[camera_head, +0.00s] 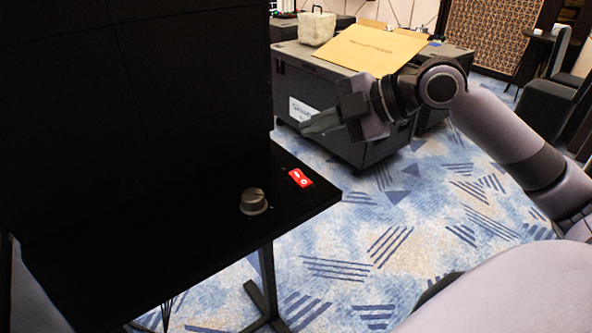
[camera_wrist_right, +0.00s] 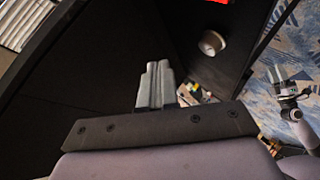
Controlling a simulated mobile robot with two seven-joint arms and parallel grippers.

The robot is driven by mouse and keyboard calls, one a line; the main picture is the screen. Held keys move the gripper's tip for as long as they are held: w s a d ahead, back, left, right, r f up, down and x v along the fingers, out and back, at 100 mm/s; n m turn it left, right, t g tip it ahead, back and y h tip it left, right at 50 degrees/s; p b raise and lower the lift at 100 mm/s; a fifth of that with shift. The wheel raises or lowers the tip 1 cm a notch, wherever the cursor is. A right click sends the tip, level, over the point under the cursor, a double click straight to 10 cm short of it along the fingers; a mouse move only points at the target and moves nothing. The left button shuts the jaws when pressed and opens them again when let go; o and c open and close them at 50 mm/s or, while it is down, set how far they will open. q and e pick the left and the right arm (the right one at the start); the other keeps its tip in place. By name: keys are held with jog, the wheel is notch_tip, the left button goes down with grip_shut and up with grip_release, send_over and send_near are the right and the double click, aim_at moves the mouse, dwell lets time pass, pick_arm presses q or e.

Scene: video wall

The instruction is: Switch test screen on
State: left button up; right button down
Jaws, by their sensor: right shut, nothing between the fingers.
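A large black screen panel (camera_head: 120,90) fills the left of the head view and looks dark. On the black table (camera_head: 160,245) in front of it are a small red rocker switch (camera_head: 300,178) and a grey round knob (camera_head: 254,202). My right gripper (camera_head: 318,122) is shut and empty, above and beyond the switch, apart from it. In the right wrist view its fingers (camera_wrist_right: 155,85) are together; the knob (camera_wrist_right: 212,43) and part of the red switch (camera_wrist_right: 218,2) show at the top. What seems my left gripper (camera_wrist_right: 284,74) shows small at the right; its jaws are unclear.
A dark case (camera_head: 345,100) stands behind the table, with a cardboard sheet (camera_head: 370,47) and a pale box (camera_head: 316,28) on top. A dark chair (camera_head: 550,100) is at the right. Patterned blue carpet (camera_head: 400,240) is open to the right of the table.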

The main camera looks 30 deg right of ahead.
jog(key=shift+f, duration=0.1)
jog(key=b, duration=0.4)
send_over(303, 177)
jog(key=s, duration=0.2)
jog(key=f, duration=0.6)
jog(key=shift+w, duration=0.2)
jog(key=shift+w+f+b, duration=0.3)
jog(key=shift+w+f, duration=0.05)
jog(key=shift+f, duration=0.3)
jog(key=shift+w+f, duration=0.15)
jog(key=shift+f, duration=0.35)
jog(key=shift+f, duration=0.15)
jog(key=shift+w+f, duration=0.15)
jog(key=shift+f, duration=0.1)
jog(key=shift+w+f+b, duration=0.1)
jog(key=shift+f+b, duration=0.2)
jog(key=shift+f, duration=0.05)
dwell(0.7)
jog(key=shift+r, duration=0.15)
